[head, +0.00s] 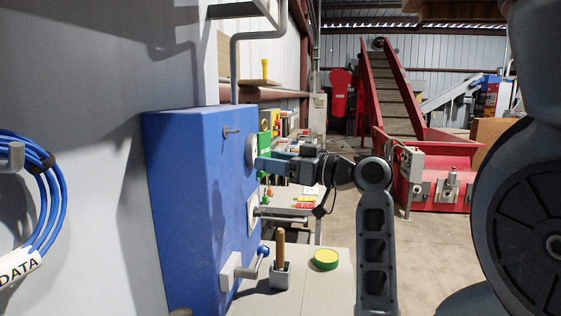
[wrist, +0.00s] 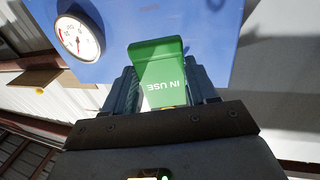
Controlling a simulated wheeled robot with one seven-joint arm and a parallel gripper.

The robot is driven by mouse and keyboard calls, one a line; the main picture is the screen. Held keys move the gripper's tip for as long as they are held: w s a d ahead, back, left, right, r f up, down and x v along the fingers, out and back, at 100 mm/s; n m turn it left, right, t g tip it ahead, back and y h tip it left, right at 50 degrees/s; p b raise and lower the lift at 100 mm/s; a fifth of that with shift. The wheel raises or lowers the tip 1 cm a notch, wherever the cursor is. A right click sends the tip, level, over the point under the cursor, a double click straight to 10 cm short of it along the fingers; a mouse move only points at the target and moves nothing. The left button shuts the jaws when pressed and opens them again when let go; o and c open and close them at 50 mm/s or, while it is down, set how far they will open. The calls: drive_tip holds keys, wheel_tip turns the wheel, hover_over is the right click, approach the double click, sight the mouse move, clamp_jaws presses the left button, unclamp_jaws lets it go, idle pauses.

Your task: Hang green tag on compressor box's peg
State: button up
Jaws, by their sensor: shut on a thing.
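The green tag (wrist: 157,66) with the words "IN USE" is between the two fingers of my gripper (wrist: 162,86) in the wrist view, its wide end reaching out past the fingertips. The blue compressor box (head: 190,205) is on the wall at the left in the head view; its blue face (wrist: 205,28) lies beyond the tag in the wrist view. A short grey peg (head: 231,131) sticks out high on the box. My gripper (head: 264,165) is right of the box, lower than the peg, near the round gauge. The peg does not show in the wrist view, possibly behind the tag.
A white gauge (head: 251,151) is on the box, with a blue-knobbed lever (head: 263,251) lower down. A wooden-handled tool (head: 280,249) and a green-yellow round item (head: 325,259) are on the pale bench below. Blue cable (head: 50,205) hangs at far left.

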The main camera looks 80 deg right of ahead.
drive_tip(key=shift+w+a+f, duration=0.1)
drive_tip(key=shift+w+f, duration=0.05)
drive_tip(key=shift+w, duration=1.25)
drive_tip(key=shift+w+a+f, duration=0.1)
drive_tip(key=shift+w, duration=1.4)
drive_tip(key=shift+c, duration=0.3)
drive_tip(key=shift+w+f, duration=0.25)
drive_tip(key=shift+w, duration=0.15)
drive_tip(key=c, duration=0.5)
drive_tip(key=shift+w+a+f+b, duration=0.1)
drive_tip(key=shift+w+f+b, duration=0.15)
drive_tip(key=shift+w+b, duration=0.15)
clamp_jaws()
drive_tip(key=o, duration=1.7)
unclamp_jaws()
drive_tip(key=shift+c, duration=0.2)
